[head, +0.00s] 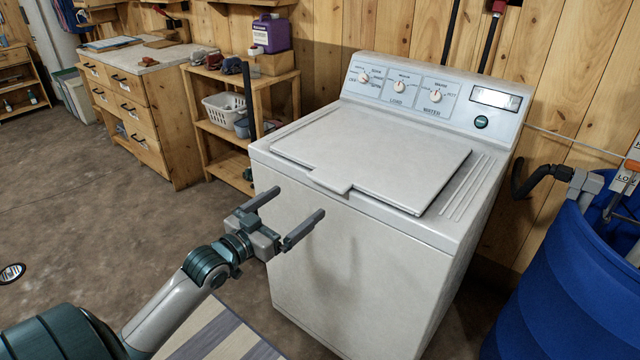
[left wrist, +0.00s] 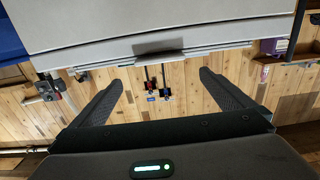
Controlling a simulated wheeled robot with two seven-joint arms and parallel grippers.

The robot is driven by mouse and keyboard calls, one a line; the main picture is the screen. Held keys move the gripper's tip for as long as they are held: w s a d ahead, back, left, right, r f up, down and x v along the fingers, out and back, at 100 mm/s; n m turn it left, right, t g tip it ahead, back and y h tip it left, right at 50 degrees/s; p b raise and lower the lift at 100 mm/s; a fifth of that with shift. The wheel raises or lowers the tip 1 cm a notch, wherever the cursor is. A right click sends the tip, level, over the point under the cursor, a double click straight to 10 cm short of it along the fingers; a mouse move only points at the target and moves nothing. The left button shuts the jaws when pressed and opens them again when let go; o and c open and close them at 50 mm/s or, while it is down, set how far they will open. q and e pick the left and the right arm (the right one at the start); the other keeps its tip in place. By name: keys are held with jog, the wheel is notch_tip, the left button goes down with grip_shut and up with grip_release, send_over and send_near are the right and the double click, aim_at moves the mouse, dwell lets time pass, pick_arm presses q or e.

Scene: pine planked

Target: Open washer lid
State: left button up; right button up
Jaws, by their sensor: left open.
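The white washer (head: 350,260) stands against the plank wall. Its lid (head: 375,155) lies flat and closed on the top, with a tab (head: 331,181) at its front edge. The lid tab also shows near the top of the left wrist view (left wrist: 158,51). My left gripper (head: 301,199) is open and empty in front of the washer's front face, a little below the lid tab in the picture. Its two spread fingers show in the left wrist view (left wrist: 160,82), apart from the lid. My right gripper is not in view.
The control panel (head: 430,95) rises behind the lid. A blue barrel (head: 565,280) stands close on the right, with a black hose (head: 535,178) near its rim. A wooden shelf (head: 278,82) with a white basket (head: 222,112) stands left. The floor (head: 90,215) at left is open.

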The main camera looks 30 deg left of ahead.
aim_at(324, 183)
pick_arm(q)
jog(key=shift+w+d+p, duration=0.15)
jog(key=shift+w+p, duration=0.1)
jog(key=shift+w, duration=1.55)
jog(key=shift+w+d+p, duration=0.15)
jog(key=shift+w+p, duration=0.05)
jog(key=shift+w, duration=1.6)
jog(key=shift+w+d+p, duration=0.15)
jog(key=shift+w+p, duration=0.1)
jog(key=shift+w, duration=1.55)
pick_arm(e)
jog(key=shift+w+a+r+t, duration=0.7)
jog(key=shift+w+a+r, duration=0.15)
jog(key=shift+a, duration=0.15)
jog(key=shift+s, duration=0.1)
